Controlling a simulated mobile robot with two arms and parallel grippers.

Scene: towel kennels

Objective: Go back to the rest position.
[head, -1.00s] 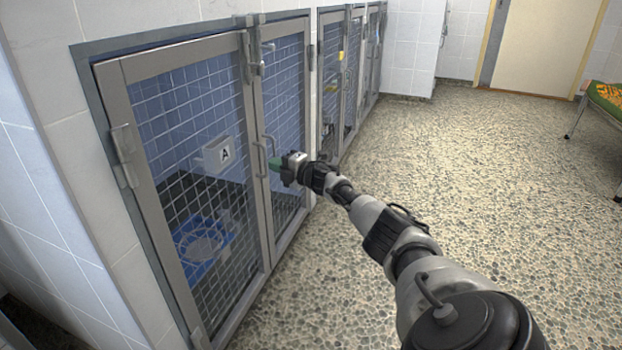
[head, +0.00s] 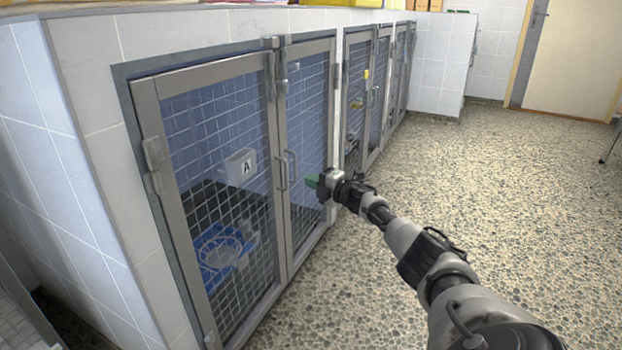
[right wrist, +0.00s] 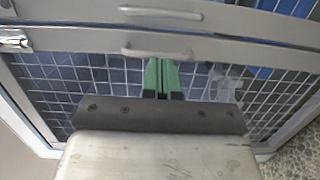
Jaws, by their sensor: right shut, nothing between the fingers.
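My right gripper (head: 313,181) has green fingers and is held out in front of the right-hand door of the kennel marked A. In the right wrist view its green fingers (right wrist: 161,74) are together with nothing between them, in front of the door's mesh and below a bar handle. I cannot tell whether they touch the door. My left gripper is not in view.
The mesh doors of kennel A (head: 218,190) look shut, with handles (head: 283,172) at their meeting edges. A blue item (head: 224,247) lies inside. More kennels (head: 372,85) stand further back. The speckled floor (head: 480,160) to the right is clear.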

